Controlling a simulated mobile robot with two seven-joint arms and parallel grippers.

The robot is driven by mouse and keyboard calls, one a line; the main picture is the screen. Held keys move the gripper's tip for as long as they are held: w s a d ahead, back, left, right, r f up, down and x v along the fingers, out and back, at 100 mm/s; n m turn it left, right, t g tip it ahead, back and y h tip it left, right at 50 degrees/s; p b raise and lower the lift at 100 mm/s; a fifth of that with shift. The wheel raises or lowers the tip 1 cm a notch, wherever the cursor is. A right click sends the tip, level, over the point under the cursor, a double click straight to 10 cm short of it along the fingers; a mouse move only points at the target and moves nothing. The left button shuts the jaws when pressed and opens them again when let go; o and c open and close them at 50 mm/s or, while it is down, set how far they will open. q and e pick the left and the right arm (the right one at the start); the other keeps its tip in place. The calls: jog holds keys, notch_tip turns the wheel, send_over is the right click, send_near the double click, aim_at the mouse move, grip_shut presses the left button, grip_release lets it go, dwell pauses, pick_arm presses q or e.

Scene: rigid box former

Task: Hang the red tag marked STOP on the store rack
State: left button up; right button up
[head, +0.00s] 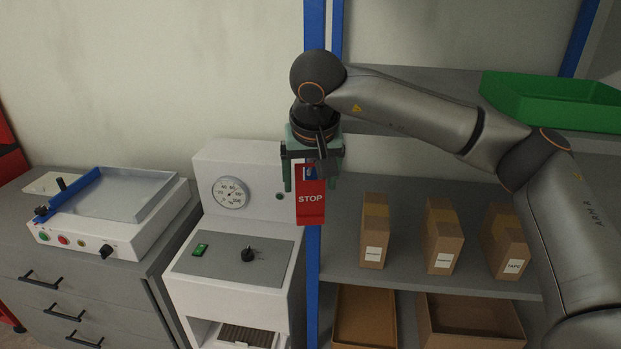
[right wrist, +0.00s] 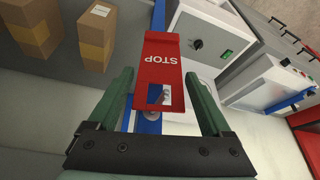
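The red tag marked STOP (head: 310,205) hangs upright in front of the store rack's blue upright (head: 313,270). In the right wrist view the tag (right wrist: 160,62) has an opening near its upper end, with a small peg-like part and blue behind it. Whether the tag rests on that part I cannot tell for sure. My right gripper (head: 312,182) is at the tag's upper part. Its two green fingers stand apart, one on each side of the tag, with small gaps visible in the right wrist view (right wrist: 158,80). My left gripper is not in view.
The rack shelf (head: 405,205) holds several cardboard boxes (head: 374,228), with open cartons (head: 365,315) below. A green bin (head: 550,98) sits on the upper shelf. A white machine with a gauge (head: 235,180) stands close left of the upright. My right arm crosses the shelf front.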

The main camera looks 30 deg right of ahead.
jog(key=shift+o, duration=1)
jog(key=shift+r, duration=0.15)
